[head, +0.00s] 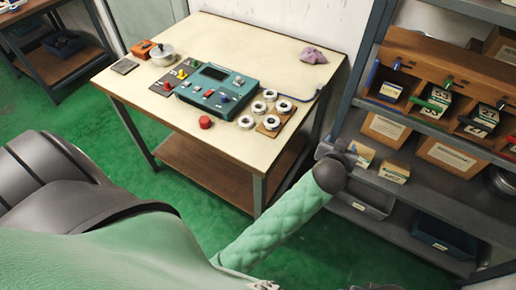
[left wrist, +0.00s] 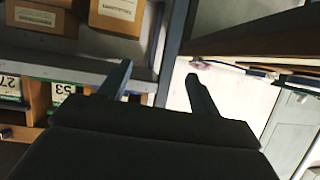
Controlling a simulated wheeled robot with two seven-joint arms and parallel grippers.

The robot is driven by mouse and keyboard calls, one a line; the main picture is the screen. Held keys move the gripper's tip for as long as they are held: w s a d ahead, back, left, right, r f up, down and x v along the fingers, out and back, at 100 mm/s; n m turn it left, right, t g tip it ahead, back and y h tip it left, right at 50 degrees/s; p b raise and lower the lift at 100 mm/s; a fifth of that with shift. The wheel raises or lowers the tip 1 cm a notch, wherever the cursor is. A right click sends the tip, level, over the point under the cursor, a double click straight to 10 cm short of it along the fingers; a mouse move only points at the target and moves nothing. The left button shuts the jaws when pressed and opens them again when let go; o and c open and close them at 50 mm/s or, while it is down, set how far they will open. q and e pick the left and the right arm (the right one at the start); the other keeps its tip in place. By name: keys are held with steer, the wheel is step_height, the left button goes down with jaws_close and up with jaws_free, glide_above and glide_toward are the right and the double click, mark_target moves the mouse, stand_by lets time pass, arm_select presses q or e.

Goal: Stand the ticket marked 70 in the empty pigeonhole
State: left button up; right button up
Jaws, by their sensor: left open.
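My left gripper (head: 335,150) is at the shelf's left post, in front of and below the pigeonhole rack (head: 415,50). In the left wrist view its two fingers (left wrist: 157,90) are spread with nothing between them. Tickets marked 53 (head: 438,98) and apparently 27 (head: 480,121) stand in neighbouring pigeonholes. The leftmost pigeonhole shows a pale card (head: 390,91) whose marking I cannot read. The wrist view shows the 27 ticket (left wrist: 9,88) and 53 ticket (left wrist: 62,91) upside down. I cannot make out a ticket marked 70 or tell which pigeonhole is empty.
Small labelled boxes (head: 394,172) and larger cartons (head: 450,157) stand on the shelf below the rack. Bins (head: 445,235) sit lower down. The table (head: 260,42) at left carries a teal control panel (head: 217,90), white rings and a pink cloth (head: 313,56).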

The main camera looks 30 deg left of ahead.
arm_select(q)
steer(key=s+a+f+g, duration=0.3)
steer(key=s+f, duration=0.3)
steer(key=s, duration=0.2)
steer(key=s+a+f+g, duration=0.3)
steer(key=s+f, duration=0.2)
steer(key=s, duration=0.3)
steer(key=s+a+f+m+g+h, duration=0.1)
steer(key=s+f+g, duration=0.1)
steer(key=s, duration=0.7)
steer(key=s+a+f+m+g+h, duration=0.1)
steer(key=s+a+f+g, duration=0.1)
steer(key=s, duration=0.7)
steer(key=shift+m+g, duration=0.3)
steer(key=shift+g, duration=0.5)
